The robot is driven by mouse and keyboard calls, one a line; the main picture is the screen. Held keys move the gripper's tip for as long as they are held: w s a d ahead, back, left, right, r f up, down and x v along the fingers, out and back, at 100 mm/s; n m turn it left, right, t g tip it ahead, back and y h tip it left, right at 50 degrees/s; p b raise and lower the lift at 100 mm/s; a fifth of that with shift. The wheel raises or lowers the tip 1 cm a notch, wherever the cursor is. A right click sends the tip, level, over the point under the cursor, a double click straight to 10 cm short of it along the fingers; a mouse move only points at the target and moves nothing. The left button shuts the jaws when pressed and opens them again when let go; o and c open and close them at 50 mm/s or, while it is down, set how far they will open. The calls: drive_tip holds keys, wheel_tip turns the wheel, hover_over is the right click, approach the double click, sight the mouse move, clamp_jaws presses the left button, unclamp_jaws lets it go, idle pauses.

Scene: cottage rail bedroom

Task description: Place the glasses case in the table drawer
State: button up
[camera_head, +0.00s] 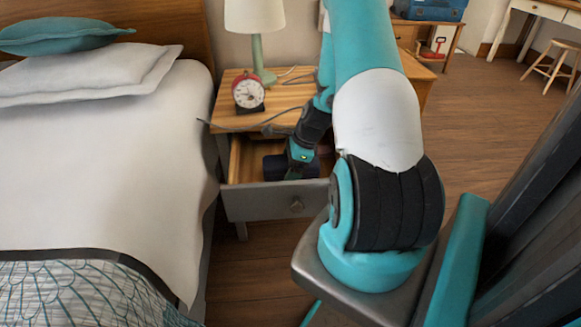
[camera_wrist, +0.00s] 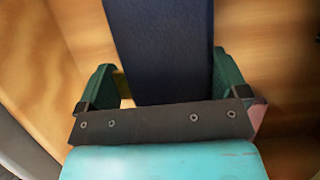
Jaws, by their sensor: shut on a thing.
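The table drawer (camera_head: 262,203) of the wooden bedside table is pulled open, with a grey front and a round knob. My gripper (camera_head: 291,160) reaches down into the drawer opening. In the wrist view my gripper (camera_wrist: 160,85) has one green finger on each side of a dark navy glasses case (camera_wrist: 158,40), and it is shut on it. In the head view the case (camera_head: 276,168) is a dark shape inside the drawer space, partly hidden by my gripper. I cannot tell whether the case touches the drawer bottom.
On the bedside table top (camera_head: 232,108) stand a red alarm clock (camera_head: 248,93) and a lamp (camera_head: 256,30), with a thin cable lying across. The bed (camera_head: 100,170) is close on the left. Wooden floor (camera_head: 480,130) is clear on the right.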

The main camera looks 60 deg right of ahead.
drive_tip(key=o, duration=0.6)
drive_tip(key=shift+f, duration=0.1)
drive_tip(key=shift+o, duration=0.2)
drive_tip(key=p+v, duration=0.4)
drive_tip(key=v, duration=0.8)
drive_tip(key=w+a+r+n+g+y, duration=0.1)
drive_tip(key=w+a+r+n, duration=0.2)
drive_tip(key=a+r+n, duration=0.65)
drive_tip(key=w+a+r+n, duration=0.35)
drive_tip(key=a+n, duration=0.25)
drive_tip(key=a, duration=0.6)
drive_tip(key=s+a+r+n+g, duration=0.1)
drive_tip(key=s+a+r+n, duration=0.3)
drive_tip(key=s+a+n, duration=0.4)
drive_tip(key=s+a+r+n+g, duration=0.1)
drive_tip(key=s+a+r+n, duration=0.4)
drive_tip(key=a+n, duration=0.6)
drive_tip(key=s+a, duration=0.1)
drive_tip(key=s, duration=0.1)
drive_tip(key=shift+s+r+n, duration=0.25)
drive_tip(key=shift+s+n, duration=0.1)
drive_tip(key=shift+s, duration=0.05)
